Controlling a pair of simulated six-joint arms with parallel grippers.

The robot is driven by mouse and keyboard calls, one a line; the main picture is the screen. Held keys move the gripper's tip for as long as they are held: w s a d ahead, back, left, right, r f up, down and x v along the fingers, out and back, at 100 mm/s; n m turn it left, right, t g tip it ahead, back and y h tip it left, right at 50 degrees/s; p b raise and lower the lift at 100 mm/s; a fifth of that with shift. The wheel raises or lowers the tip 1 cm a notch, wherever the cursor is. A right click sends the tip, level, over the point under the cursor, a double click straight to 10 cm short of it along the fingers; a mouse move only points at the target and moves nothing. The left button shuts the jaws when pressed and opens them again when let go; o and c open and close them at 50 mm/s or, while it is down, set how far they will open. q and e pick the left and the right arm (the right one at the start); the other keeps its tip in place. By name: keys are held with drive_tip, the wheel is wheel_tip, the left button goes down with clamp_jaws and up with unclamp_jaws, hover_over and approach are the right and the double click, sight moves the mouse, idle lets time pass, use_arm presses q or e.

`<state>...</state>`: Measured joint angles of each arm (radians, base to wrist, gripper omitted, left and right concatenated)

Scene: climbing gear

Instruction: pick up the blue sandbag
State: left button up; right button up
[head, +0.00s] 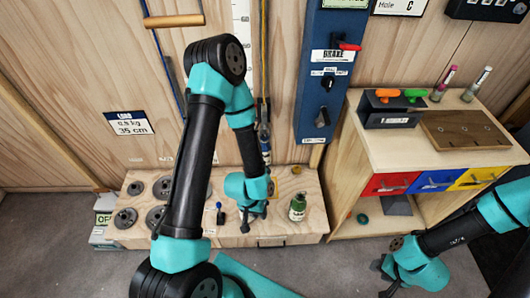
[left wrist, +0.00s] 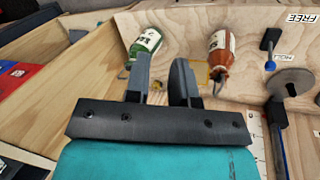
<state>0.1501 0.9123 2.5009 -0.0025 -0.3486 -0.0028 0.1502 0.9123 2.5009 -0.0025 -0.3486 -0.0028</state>
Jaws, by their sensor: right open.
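I cannot make out a blue sandbag in either view; my left arm covers part of the low wooden bench. A small green labelled bag or bottle (head: 297,207) stands on the bench, just right of my left gripper (head: 254,213). In the left wrist view the green one (left wrist: 146,43) lies beyond the left finger, and an orange-brown labelled one (left wrist: 220,55) beyond the right finger. My left gripper (left wrist: 162,78) has its fingers apart with nothing seen between them. My right gripper (head: 384,278) is open and empty at the lower right, over the floor.
The wooden bench (head: 310,225) carries several grey discs (head: 125,218) at the left and a small blue-knobbed lever (head: 219,208). A cabinet with red, blue (head: 432,181) and yellow drawers stands at the right. A blue panel (head: 327,80) with levers rises behind.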

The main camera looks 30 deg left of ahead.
use_arm(q)
drive_tip(key=o, duration=1)
drive_tip(key=shift+w, duration=0.1)
drive_tip(key=w+a+r+m+t+y, duration=0.1)
drive_tip(key=w+a+r+m+y, duration=0.1)
drive_tip(key=w+r+m, duration=0.5)
drive_tip(key=w+a+r+m+t+y, duration=0.1)
drive_tip(key=w+a+r+m, duration=0.4)
drive_tip(key=m, duration=0.9)
drive_tip(key=w+a+r+m+t+y, duration=0.1)
drive_tip(key=w+a+r+m+y, duration=0.2)
drive_tip(key=w+r+m, duration=0.7)
drive_tip(key=shift+w+a+r+m, duration=0.15)
drive_tip(key=shift+w+a, duration=0.1)
drive_tip(key=shift+w, duration=0.35)
drive_tip(key=shift+w+a+r+m, duration=0.1)
drive_tip(key=shift+w+a+r, duration=0.1)
drive_tip(key=shift+w, duration=0.45)
drive_tip(key=shift+w+a+r+m, duration=0.15)
drive_tip(key=shift+w+a, duration=0.1)
drive_tip(key=shift+w, duration=0.35)
